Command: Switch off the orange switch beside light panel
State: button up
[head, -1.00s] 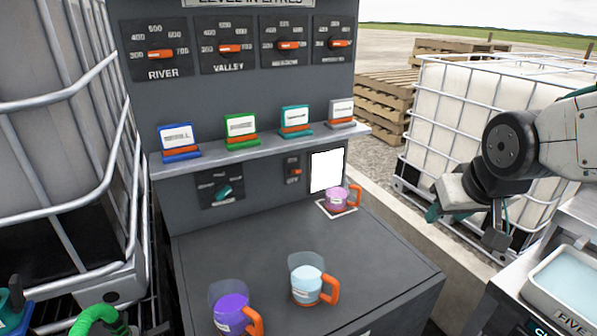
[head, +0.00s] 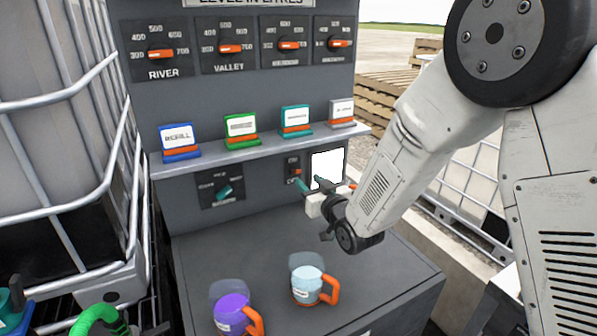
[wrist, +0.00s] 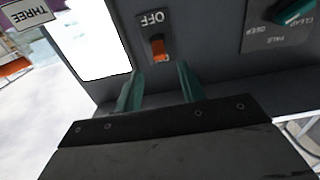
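The orange switch (head: 294,170) is on the dark front panel, just left of the bright white light panel (head: 327,168). In the wrist view the switch (wrist: 157,48) shows up close, with an OFF label at its upper side and the light panel (wrist: 92,45) to its left. I cannot tell which way it is tipped. My gripper (head: 310,185) is in front of the panel, just below the switch. In the wrist view its two green fingers (wrist: 160,72) are apart with nothing between them, a little short of the switch.
A dial with a green knob (head: 224,190) is left of the switch. A shelf (head: 260,143) with coloured card holders runs above. A purple mug (head: 231,313) and a pale blue mug (head: 306,286) stand on the counter. My arm mostly hides the pink mug.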

aim_at(299, 172)
jog(key=x, duration=0.7)
jog(key=shift+w, duration=0.25)
grip_shut()
